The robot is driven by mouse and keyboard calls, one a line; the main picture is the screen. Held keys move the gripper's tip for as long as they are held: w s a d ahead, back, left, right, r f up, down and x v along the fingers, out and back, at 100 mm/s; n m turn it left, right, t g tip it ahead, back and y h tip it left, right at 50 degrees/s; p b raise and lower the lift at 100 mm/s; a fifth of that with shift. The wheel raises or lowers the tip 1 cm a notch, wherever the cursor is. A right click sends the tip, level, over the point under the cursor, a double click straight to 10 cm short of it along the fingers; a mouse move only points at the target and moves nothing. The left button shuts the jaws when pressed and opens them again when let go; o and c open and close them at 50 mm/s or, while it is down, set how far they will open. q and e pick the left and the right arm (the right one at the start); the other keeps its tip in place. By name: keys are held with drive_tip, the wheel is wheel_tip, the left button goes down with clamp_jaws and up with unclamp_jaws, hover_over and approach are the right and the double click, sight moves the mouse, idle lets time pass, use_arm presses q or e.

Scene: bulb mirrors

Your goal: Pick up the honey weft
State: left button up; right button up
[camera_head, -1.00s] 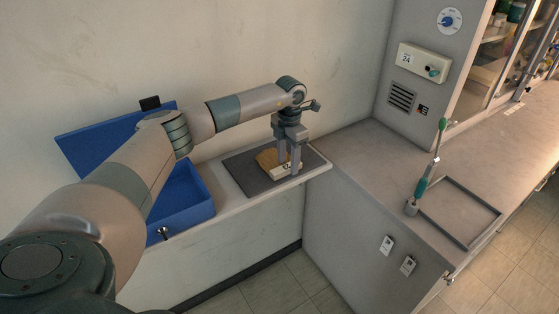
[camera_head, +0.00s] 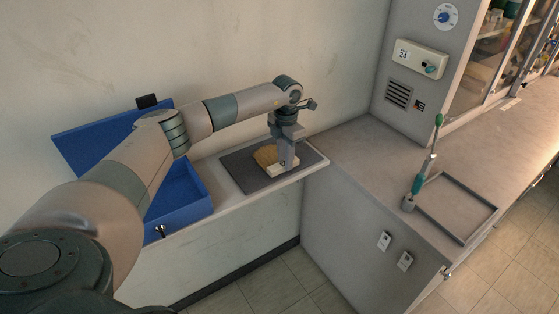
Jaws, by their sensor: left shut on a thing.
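The honey weft (camera_head: 266,155) is a golden-tan bundle with a pale band (camera_head: 279,171) along its near edge. It lies on a dark grey mat (camera_head: 240,165) on the narrow shelf by the wall. My left gripper (camera_head: 287,166) points down over the mat and is shut on the honey weft at its near right side. Its fingers and wrist hide part of the weft. My right gripper is not in view.
An open blue case (camera_head: 184,190) stands on the left of the shelf. On the right, a grey counter (camera_head: 365,150) carries a green-handled tool (camera_head: 422,175) and a dark rectangular frame (camera_head: 468,225). A wall and a cabinet stand behind.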

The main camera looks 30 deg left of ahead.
use_arm(q)
drive_tip(key=shift+r, duration=0.15)
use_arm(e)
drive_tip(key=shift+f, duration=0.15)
